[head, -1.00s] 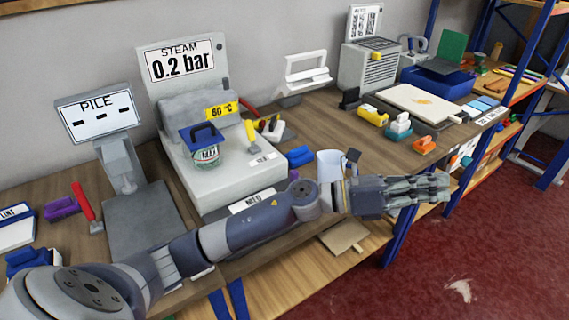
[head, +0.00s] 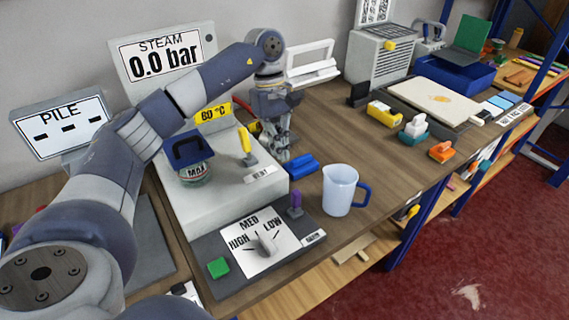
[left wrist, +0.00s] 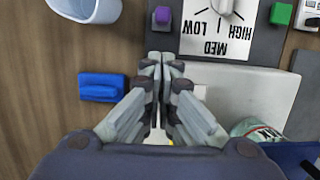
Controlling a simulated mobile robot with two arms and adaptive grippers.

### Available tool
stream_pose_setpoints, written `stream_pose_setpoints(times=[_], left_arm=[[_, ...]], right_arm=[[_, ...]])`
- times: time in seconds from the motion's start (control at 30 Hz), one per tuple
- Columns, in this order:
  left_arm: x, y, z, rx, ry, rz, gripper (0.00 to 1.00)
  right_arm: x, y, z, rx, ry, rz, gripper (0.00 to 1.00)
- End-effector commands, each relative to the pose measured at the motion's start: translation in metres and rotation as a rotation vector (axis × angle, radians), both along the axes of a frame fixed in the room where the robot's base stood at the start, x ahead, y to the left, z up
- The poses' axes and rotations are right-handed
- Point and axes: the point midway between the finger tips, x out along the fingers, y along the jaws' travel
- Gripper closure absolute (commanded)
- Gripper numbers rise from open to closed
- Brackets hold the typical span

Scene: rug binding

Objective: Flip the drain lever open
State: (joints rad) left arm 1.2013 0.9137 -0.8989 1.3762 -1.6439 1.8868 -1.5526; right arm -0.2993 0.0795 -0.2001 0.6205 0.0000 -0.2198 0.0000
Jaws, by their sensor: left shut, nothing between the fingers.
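My left gripper (head: 281,154) points down just right of the white steam unit (head: 225,190). In the left wrist view its fingers (left wrist: 160,60) are together with nothing between them. No label that I can read says drain. A blue piece (head: 300,165) lies beside the unit, close to the fingertips but apart in the left wrist view (left wrist: 102,87). A yellow lever (head: 246,145) stands upright on the unit above a label reading VENT. A purple knob (head: 295,203) stands on the front panel, its label too small to read. My right gripper is out of view.
A clear jug (head: 341,190) with a blue handle stands right of the front panel. The dial (head: 264,243) and green button (head: 218,267) sit at the front. The steam display (head: 163,60) reads 0.0 bar.

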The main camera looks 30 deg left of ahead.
Motion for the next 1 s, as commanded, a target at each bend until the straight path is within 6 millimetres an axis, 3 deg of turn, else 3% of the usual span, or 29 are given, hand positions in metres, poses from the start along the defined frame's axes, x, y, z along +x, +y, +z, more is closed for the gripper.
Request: stream_pose_setpoints(times=[0.53, 0.7, 1.0], left_arm=[[-0.009, -0.019, -0.082, -0.002, 0.006, -0.001, 1.0], [-0.009, -0.021, -0.094, -0.001, 0.002, -0.001, 1.0], [-0.009, -0.022, -0.096, -0.002, 0.001, -0.001, 1.0]], right_arm=[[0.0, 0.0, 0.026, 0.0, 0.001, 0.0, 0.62], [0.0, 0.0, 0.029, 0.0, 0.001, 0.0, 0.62], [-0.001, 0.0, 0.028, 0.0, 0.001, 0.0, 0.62]])
